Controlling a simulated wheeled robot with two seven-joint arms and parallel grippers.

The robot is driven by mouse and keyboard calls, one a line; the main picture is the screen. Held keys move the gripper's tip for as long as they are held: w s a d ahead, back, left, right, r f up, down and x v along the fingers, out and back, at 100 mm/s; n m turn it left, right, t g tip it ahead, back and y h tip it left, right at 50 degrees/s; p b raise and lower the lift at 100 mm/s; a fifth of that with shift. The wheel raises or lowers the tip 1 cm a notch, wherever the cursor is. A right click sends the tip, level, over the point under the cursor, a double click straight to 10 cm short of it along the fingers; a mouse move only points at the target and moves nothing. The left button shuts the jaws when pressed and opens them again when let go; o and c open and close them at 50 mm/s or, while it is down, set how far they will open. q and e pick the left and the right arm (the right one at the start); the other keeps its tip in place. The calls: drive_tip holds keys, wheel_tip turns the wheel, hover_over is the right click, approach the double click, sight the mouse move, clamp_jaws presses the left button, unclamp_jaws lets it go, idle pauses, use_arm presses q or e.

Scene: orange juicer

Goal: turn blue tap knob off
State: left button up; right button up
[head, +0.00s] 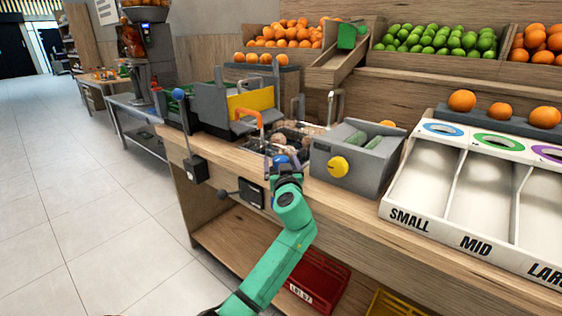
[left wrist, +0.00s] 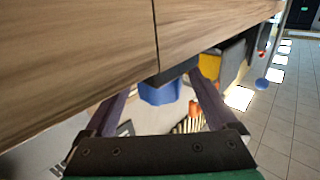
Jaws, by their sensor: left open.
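A blue knob (left wrist: 160,92) shows in the left wrist view under a dark fitting at the counter's edge. It lies between the two fingers of my left gripper (left wrist: 164,84), with gaps at its sides; I cannot tell whether either finger touches it. In the head view, my left gripper (head: 283,156) is at the counter by the sink, left of the grey box with a yellow knob. My right gripper is in neither view.
The wooden counter (head: 365,215) carries a grey box with a yellow knob (head: 338,167) close on the right and an orange pipe (head: 246,114) on the left. A blue-ended lever (head: 178,94) stands farther left. White sorting chutes (head: 425,175) fill the right. The floor at left is clear.

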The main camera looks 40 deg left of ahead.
use_arm(q)
drive_tip(key=c, duration=1.4)
drive_tip(key=shift+o, duration=0.2)
